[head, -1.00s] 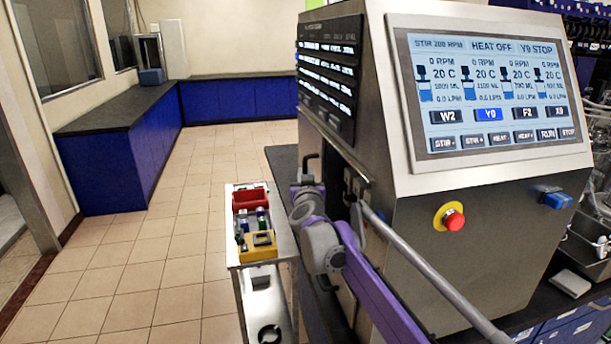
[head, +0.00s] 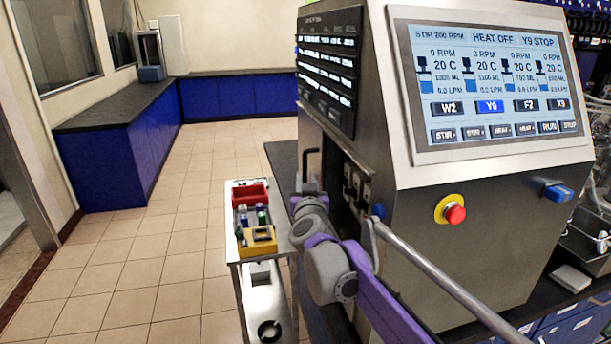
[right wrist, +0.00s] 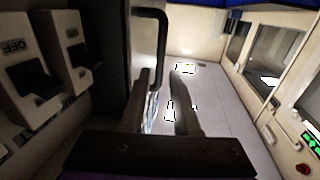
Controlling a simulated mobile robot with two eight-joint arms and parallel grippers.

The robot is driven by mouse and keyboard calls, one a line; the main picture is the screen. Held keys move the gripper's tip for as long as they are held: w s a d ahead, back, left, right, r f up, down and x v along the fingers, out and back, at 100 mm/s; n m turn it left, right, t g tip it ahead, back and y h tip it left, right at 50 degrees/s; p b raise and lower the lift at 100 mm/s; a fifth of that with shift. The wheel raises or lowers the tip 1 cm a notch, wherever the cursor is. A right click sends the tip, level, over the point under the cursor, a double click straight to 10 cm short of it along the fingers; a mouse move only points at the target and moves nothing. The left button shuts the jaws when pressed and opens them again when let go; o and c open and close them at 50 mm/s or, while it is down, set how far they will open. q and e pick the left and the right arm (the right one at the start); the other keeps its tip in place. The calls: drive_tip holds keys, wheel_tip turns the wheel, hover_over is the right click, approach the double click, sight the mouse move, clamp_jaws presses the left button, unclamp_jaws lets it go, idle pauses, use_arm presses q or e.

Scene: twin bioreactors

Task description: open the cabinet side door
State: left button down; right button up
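The cabinet side door (head: 328,165) is on the left flank of the bioreactor cabinet (head: 440,220) and stands open, seen nearly edge-on in the head view. Its dark bar handle (head: 306,160) also shows in the right wrist view (right wrist: 163,30), on the pale door panel (right wrist: 142,40). Rocker switches (head: 355,185) show in the opening; one reads OFF in the right wrist view (right wrist: 68,65). My right gripper (right wrist: 164,85) has its fingers apart beside the handle's lower end. I cannot tell whether they touch it. My left gripper is out of view.
A narrow cart (head: 262,275) with a red bin (head: 250,196) and a yellow rack (head: 258,243) stands left of my right arm. A red stop button (head: 454,214) sits on the cabinet front. Tiled floor (head: 180,260) is free at left.

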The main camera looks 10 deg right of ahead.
drive_tip(key=shift+s+a, duration=0.15)
drive_tip(key=shift+s, duration=0.75)
drive_tip(key=shift+s+a, duration=0.15)
drive_tip(key=shift+s, duration=0.7)
drive_tip(key=s+a+f+n+g+y+p, duration=0.25)
drive_tip(key=s+f, duration=0.25)
drive_tip(key=s, duration=0.4)
drive_tip(key=s+a+f+n+g+y+p, duration=0.1)
drive_tip(key=s+f+n+g+y, duration=0.15)
drive_tip(key=s+f, duration=0.45)
drive_tip(key=s+d+f+m+g+p, duration=0.1)
drive_tip(key=s+d+f+g, duration=0.1)
drive_tip(key=s+f, duration=0.2)
drive_tip(key=s+d+f+m+g+h+p, duration=0.1)
drive_tip(key=s+d+f+g, duration=0.1)
drive_tip(key=s, duration=0.9)
drive_tip(key=s+d+f+m+g+h+p, duration=0.1)
drive_tip(key=s+d+f+g, duration=0.1)
drive_tip(key=s+f, duration=0.5)
drive_tip(key=shift+s+g, duration=0.2)
drive_tip(key=shift+g, duration=0.5)
drive_tip(key=shift+d, duration=0.1)
